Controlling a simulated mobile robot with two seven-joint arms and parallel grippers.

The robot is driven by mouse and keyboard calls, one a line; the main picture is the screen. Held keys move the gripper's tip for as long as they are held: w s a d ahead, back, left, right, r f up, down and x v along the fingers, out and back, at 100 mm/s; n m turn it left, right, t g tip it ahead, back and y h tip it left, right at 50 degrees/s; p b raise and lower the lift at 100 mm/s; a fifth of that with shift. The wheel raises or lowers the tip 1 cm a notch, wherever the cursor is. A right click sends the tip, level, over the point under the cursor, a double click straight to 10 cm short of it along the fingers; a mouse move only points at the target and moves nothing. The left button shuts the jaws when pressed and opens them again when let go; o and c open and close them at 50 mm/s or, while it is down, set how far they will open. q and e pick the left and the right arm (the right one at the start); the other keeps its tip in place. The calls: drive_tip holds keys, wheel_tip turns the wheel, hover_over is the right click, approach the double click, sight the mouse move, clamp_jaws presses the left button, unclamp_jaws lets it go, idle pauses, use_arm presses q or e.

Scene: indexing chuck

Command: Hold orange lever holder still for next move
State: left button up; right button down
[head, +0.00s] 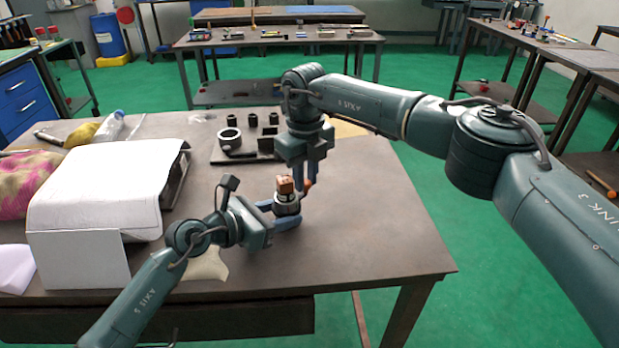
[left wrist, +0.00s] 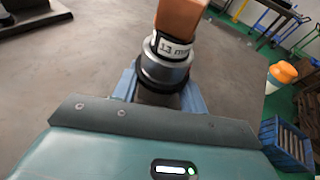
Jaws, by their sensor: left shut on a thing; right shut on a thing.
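The holder (head: 288,203) is a silver and black round body with an orange-brown block (head: 286,186) on top. It stands upright above the near table. In the left wrist view the holder (left wrist: 165,66) carries a white label reading "13 mm", and the block (left wrist: 180,18) is cut off by the top edge. My left gripper (head: 284,213) is shut around the holder's body, with a blue finger on each side. My right gripper (head: 299,176) points down from above, right at the holder's top. A small orange lever end (head: 307,184) shows below its fingers. Its exact grip is partly hidden.
A dark fixture plate (head: 238,157) with a ring and several black holders lies behind. A white-covered box (head: 95,195), a bottle (head: 110,127) and a patterned cloth (head: 25,183) fill the table's left. The table's right part (head: 385,235) is clear.

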drive_tip(key=shift+w+a+n, duration=0.3)
drive_tip(key=shift+a+n, duration=0.05)
drive_tip(key=shift+n, duration=0.45)
drive_tip(key=c, duration=1.5)
unclamp_jaws()
drive_tip(key=shift+c, duration=0.2)
drive_tip(key=shift+r, duration=0.15)
wheel_tip(320, 180, up, 12)
